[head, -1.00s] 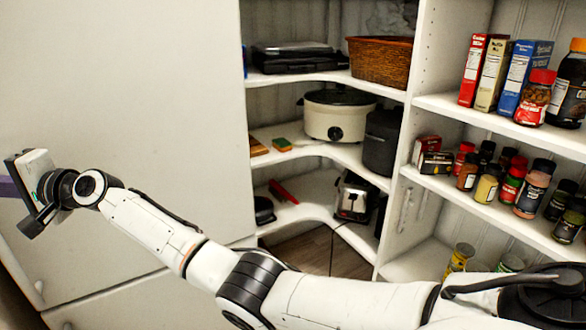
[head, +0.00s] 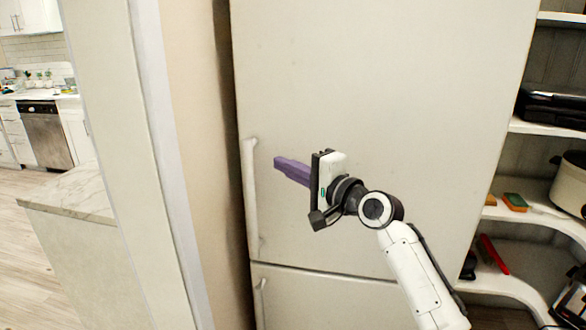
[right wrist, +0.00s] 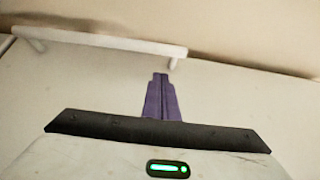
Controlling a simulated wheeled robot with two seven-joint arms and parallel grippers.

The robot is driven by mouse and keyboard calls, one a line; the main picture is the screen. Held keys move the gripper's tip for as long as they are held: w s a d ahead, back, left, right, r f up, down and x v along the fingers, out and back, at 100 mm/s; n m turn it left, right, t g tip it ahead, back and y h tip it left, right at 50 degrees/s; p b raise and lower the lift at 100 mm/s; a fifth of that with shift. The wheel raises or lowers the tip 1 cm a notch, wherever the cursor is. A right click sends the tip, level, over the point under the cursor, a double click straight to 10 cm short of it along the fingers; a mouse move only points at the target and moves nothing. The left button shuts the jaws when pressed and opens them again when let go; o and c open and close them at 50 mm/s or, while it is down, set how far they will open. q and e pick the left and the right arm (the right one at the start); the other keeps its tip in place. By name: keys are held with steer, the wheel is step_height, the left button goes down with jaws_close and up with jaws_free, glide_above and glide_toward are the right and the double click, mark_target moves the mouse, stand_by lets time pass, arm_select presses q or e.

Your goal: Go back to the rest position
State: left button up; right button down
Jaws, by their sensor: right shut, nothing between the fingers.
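My right gripper (head: 279,163) has purple fingers that are closed together with nothing between them. In the head view it is stretched out in front of the white fridge (head: 400,110) and points left, a little right of the upper door handle (head: 251,195). In the right wrist view the shut purple fingers (right wrist: 161,80) point toward the pale door and its handle (right wrist: 100,41), with a visible gap to the handle. My left gripper is in neither view.
Corner shelves (head: 545,128) with a slow cooker (head: 571,182), a sponge (head: 515,201) and a red item (head: 494,254) stand at the right. A wall edge (head: 110,110) and marble counter (head: 75,190) are at the left. Open wooden floor (head: 35,260) lies beyond.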

steer(key=s+d+f+n+g+h, duration=0.1)
steer(key=s+d+f+n+h, duration=0.1)
steer(key=s+f, duration=0.65)
steer(key=s+d+f+n+g+h, duration=0.1)
steer(key=s+d+f, duration=0.2)
steer(key=f, duration=1)
steer(key=s+d+f+n+h, duration=0.2)
steer(key=s+f, duration=0.4)
steer(key=f, duration=0.4)
steer(key=s+d+f+n+g+h, duration=0.1)
steer(key=s+f, duration=0.3)
steer(key=s, duration=0.4)
steer(key=s+d+f+n+g+h, duration=0.1)
steer(key=s+d+f+n, duration=0.2)
steer(key=s, duration=0.6)
steer(key=s+d+f+n+g+h, duration=0.1)
steer(key=s+d+f+n, duration=0.1)
steer(key=s+f, duration=0.5)
steer(key=shift+s+n+g, duration=0.4)
steer(key=shift+s+n, duration=0.35)
steer(key=shift+n, duration=0.05)
steer(key=shift+f, duration=0.1)
